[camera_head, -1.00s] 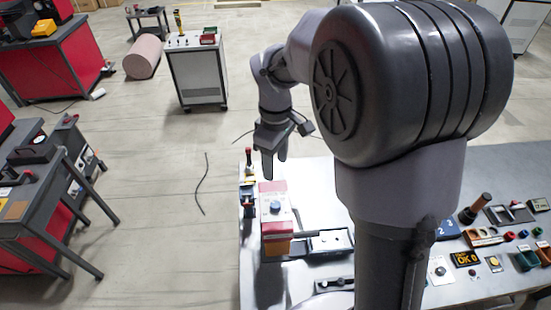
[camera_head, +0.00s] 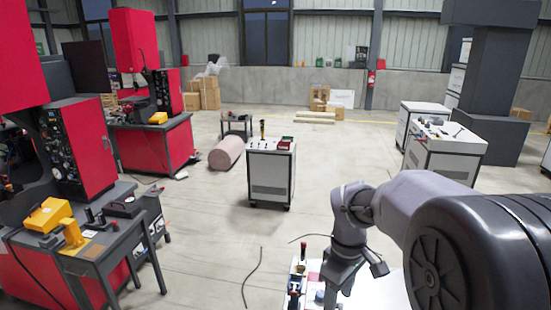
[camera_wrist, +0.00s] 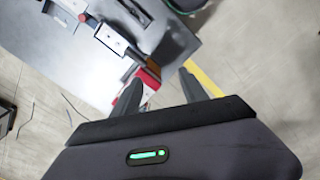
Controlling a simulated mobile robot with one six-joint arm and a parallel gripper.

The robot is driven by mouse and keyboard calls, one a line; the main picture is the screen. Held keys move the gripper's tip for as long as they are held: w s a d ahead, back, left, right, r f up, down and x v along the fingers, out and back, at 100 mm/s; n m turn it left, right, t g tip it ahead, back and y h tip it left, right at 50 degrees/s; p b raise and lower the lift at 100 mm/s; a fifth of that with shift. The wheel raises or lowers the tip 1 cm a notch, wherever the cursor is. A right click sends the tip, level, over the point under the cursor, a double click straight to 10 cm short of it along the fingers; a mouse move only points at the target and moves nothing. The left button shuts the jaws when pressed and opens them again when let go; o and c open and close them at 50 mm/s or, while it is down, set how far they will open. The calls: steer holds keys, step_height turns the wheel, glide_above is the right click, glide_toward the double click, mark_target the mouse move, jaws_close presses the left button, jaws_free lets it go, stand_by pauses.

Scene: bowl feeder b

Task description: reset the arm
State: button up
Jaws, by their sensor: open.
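My gripper (camera_wrist: 160,88) shows in the wrist view with its two dark fingers spread apart and nothing between them. Past the fingertips lie the red-and-white box (camera_wrist: 148,82) and the edge of the worktable (camera_wrist: 80,62). In the head view my arm reaches out at the lower right, folded over the table. My gripper (camera_head: 338,282) hangs there above the table's far left corner, with its fingertips hard to make out. Much of the worktable (camera_head: 385,290) is hidden by my arm or cut off by the frame.
A white cabinet (camera_head: 271,172) on wheels stands beyond the table. Red machines (camera_head: 150,140) and a dark bench (camera_head: 105,255) are on the left. A pink roll (camera_head: 227,152) lies on the floor. A loose cable (camera_head: 252,275) lies on the open floor between.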

steer(key=s+a+f+m+t+y+b, duration=0.1)
steer(key=s+a+f+m+t+b, duration=0.1)
steer(key=s+f+m+b, duration=0.4)
steer(key=s+a+f+m+t+y+b, duration=0.1)
steer(key=s+f+m+b, duration=0.6)
steer(key=s+b, duration=0.7)
step_height(320, 180, down, 3)
steer(key=a+t+b, duration=0.1)
steer(key=t+b, duration=0.1)
steer(key=b, duration=0.3)
steer(key=shift+r+t, duration=0.15)
steer(key=shift+t, duration=0.25)
steer(key=shift+a, duration=0.1)
